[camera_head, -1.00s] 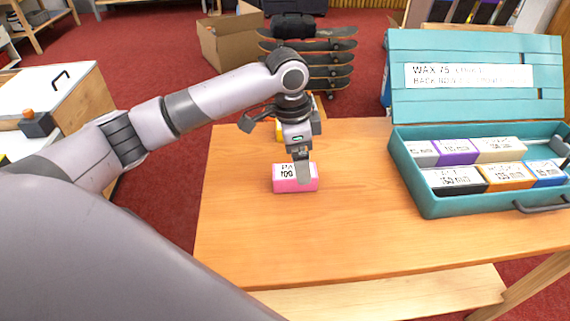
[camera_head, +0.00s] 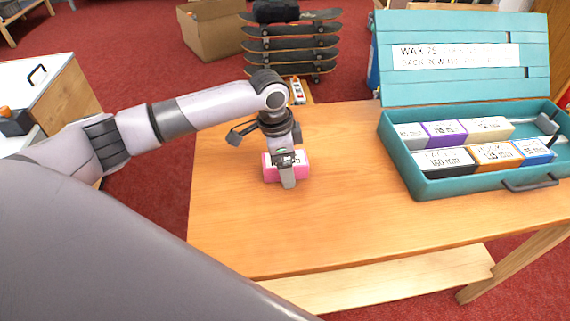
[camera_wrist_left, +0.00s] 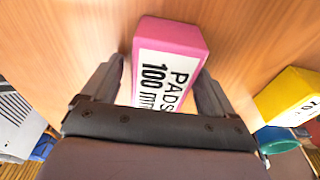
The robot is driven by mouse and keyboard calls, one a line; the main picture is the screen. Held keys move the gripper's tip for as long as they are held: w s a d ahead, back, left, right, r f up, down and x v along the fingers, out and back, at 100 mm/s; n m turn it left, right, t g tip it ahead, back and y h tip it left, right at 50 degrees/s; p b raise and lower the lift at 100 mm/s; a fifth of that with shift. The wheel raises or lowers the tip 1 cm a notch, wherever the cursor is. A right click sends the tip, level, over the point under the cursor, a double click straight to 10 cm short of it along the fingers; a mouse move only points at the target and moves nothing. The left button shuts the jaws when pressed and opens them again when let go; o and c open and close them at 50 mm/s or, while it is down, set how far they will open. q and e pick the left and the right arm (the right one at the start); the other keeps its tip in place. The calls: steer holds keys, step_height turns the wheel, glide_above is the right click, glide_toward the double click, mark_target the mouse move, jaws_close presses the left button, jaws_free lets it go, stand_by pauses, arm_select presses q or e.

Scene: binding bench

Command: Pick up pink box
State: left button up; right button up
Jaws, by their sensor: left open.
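The pink box (camera_head: 303,168) lies on the wooden table, with a white label on it. In the left wrist view the pink box (camera_wrist_left: 170,38) shows the label "PADS 100 mm". My left gripper (camera_head: 285,168) is over the box, pointing down. In the left wrist view the open fingers of my left gripper (camera_wrist_left: 163,80) stand on either side of the box; I cannot tell whether they touch it. In the head view the gripper hides part of the box. My right gripper is not in view.
A teal case (camera_head: 412,183) with its lid up and several labelled boxes stands at the right of the table (camera_head: 350,225). A yellow box (camera_wrist_left: 286,96) shows right in the wrist view. Stacked skateboards (camera_head: 292,45) stand behind the table. The table's front middle is clear.

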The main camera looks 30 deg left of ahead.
arm_select(q)
steer(key=shift+r, duration=0.1)
steer(key=c, duration=1.2)
